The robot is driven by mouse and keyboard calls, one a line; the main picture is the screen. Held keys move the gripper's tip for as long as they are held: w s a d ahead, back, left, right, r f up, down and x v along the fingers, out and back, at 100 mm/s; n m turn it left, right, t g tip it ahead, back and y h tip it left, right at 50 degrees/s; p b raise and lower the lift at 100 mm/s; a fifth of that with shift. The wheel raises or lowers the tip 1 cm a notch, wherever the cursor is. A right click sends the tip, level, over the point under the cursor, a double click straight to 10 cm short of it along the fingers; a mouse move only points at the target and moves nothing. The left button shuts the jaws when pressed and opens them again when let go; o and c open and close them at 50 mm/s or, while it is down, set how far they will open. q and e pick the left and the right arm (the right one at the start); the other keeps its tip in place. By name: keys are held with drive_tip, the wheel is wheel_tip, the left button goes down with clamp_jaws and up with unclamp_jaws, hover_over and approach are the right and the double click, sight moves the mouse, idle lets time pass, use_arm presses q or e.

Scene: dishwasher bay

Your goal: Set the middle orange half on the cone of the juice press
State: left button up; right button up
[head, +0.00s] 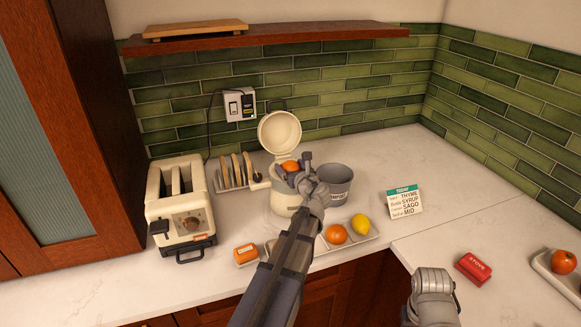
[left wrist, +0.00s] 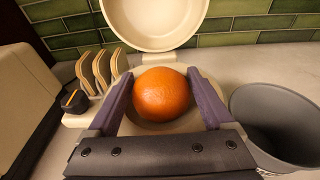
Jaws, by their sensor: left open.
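The cream juice press (head: 284,203) stands on the counter with its round lid (head: 280,132) tipped up; the lid also shows in the left wrist view (left wrist: 155,22). An orange half (left wrist: 163,94) sits over the press bowl (left wrist: 190,124), between the fingers of my left gripper (left wrist: 162,100). The fingers are open, one on each side of it. The cone is hidden beneath the orange, so I cannot tell how it seats. In the head view the orange (head: 290,166) is partly covered by my gripper. My right gripper (head: 433,283) is at the lower right; its fingers are unclear.
A pale tray (head: 318,252) holds another orange piece (head: 336,234) and a lemon (head: 360,224). A grey pot (head: 335,181) stands close right of the press. A toaster (head: 181,208) and toast rack (head: 236,172) are left.

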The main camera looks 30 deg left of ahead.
use_arm(q)
drive_tip(key=p+v, duration=0.2)
drive_tip(key=v, duration=1)
drive_tip(key=shift+s, duration=0.1)
drive_tip(key=s+d+f+n+g+h, duration=0.55)
drive_tip(key=s+d+f+n, duration=0.25)
drive_tip(key=d+f+n, duration=0.55)
drive_tip(key=s+d+f+n+g+h, duration=0.2)
drive_tip(key=s+d+n, duration=0.2)
drive_tip(key=s+d, duration=0.2)
drive_tip(key=s+d+f+n+g+h, duration=0.2)
drive_tip(key=s+d+n+h, duration=0.1)
drive_tip(key=d, duration=0.5)
drive_tip(key=s+n, duration=0.1)
drive_tip(key=s, duration=0.1)
drive_tip(key=shift+s+d+n+g, duration=0.3)
drive_tip(key=shift+s+n+g, duration=0.05)
drive_tip(key=shift+s, duration=0.05)
